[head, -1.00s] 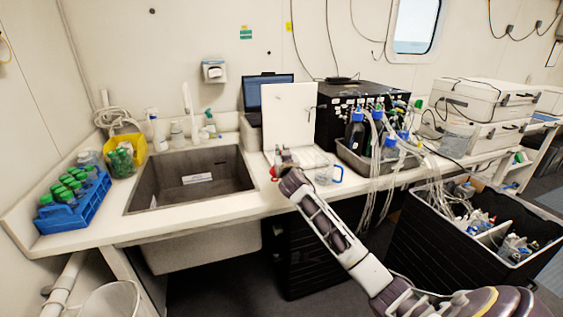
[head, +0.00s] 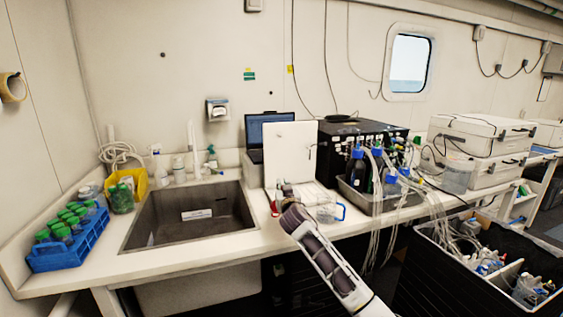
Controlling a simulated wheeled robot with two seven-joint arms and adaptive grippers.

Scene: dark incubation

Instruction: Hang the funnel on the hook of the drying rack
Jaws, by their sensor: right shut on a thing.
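A white upright board (head: 291,150), which looks like the drying rack, stands on the counter right of the sink. A small dark hook-like part (head: 311,146) shows near its right edge, too small to make out well. My right gripper (head: 284,192) is in front of the board's lower edge, low over the counter. I cannot make out the funnel anywhere. My left gripper is not in view.
A small red item (head: 275,208) and a clear jug (head: 327,213) are close beside my right gripper. The sink (head: 190,222) is to the left. A tray of bottles and tubing (head: 385,205) and a black box (head: 350,140) are to the right.

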